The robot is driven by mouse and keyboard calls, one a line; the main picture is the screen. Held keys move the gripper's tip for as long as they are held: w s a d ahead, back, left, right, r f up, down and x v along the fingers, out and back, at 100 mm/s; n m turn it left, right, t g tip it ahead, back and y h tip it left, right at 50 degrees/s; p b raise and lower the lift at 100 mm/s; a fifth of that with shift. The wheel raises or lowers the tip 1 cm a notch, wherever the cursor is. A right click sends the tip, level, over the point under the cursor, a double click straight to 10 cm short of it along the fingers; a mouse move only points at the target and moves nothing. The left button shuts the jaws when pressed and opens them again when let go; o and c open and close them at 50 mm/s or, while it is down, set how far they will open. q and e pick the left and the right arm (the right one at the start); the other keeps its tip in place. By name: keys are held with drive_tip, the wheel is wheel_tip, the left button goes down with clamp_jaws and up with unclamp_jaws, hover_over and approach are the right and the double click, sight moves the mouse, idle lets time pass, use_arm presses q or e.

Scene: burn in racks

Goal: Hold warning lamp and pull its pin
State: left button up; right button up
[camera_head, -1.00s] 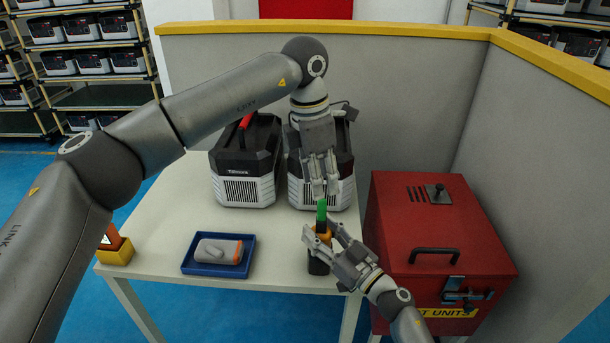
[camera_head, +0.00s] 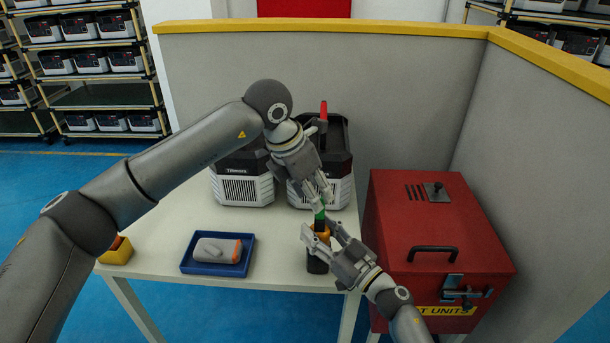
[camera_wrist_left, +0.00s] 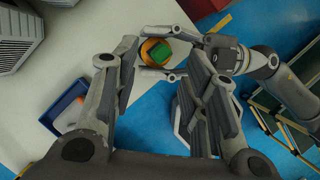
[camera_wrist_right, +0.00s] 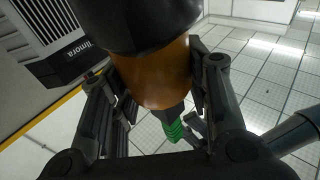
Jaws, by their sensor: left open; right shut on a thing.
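The warning lamp (camera_head: 318,264) stands upright near the table's front right edge, with a dark base and an orange body. Its green pin (camera_head: 320,214) sticks up from the top; in the right wrist view the pin (camera_wrist_right: 175,130) shows beyond the orange body (camera_wrist_right: 163,75). My right gripper (camera_head: 333,242) is shut on the lamp's orange body from the right. My left gripper (camera_head: 325,197) is open, pointing down at the pin from above. In the left wrist view the pin (camera_wrist_left: 158,52) lies between its spread fingers; I cannot tell whether they touch it.
A blue tray (camera_head: 205,270) with a grey and orange device (camera_head: 222,250) lies left of the lamp. Two black and white battery units (camera_head: 242,190) stand behind. A red box (camera_head: 440,225) stands to the right. A yellow holder (camera_head: 116,257) is at the table's left end.

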sight(319, 218)
use_arm(q)
drive_tip(key=x, duration=0.5)
drive_tip(key=shift+d+f, duration=0.1)
drive_tip(key=shift+f, duration=0.2)
drive_tip(key=shift+c, duration=0.3)
drive_tip(key=shift+w, duration=0.1)
clamp_jaws()
